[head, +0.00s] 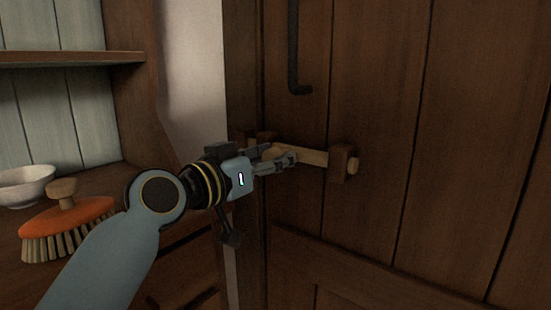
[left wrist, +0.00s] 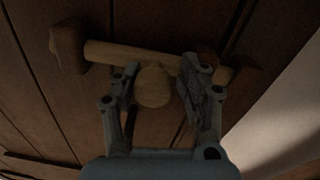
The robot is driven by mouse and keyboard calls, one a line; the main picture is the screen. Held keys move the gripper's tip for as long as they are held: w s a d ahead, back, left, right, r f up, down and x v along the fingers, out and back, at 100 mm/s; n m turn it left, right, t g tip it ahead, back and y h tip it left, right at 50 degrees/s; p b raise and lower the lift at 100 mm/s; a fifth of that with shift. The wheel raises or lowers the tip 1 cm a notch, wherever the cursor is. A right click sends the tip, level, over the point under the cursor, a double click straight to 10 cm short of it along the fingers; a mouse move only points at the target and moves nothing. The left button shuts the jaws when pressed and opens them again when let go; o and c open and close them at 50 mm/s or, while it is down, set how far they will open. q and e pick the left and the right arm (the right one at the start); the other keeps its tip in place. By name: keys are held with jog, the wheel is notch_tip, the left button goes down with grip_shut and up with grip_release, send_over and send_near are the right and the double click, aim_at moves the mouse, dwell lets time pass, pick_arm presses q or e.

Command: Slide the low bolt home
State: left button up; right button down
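The low bolt is a pale wooden bar (head: 312,157) on the dark plank door. My left gripper (head: 277,158) is at the bolt's left part. In the left wrist view the bolt's round knob (left wrist: 153,87) sits between the two fingers (left wrist: 158,75). The fingers stand apart, with a small gap seeming to show beside the knob. The bar's other end lies near a dark wooden block (left wrist: 243,76); a finger partly hides this stretch. My right gripper is out of view.
A black metal handle (head: 293,60) hangs on the door above the bolt. To the left, a wooden dresser holds a white bowl (head: 24,184) and an orange-topped brush (head: 68,218). A pale wall strip (head: 193,75) stands between dresser and door.

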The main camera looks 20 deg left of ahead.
pick_arm(q)
jog(key=shift+o, duration=1.1)
jog(key=shift+a, duration=0.1)
jog(key=v, duration=1.2)
jog(key=shift+f, duration=0.1)
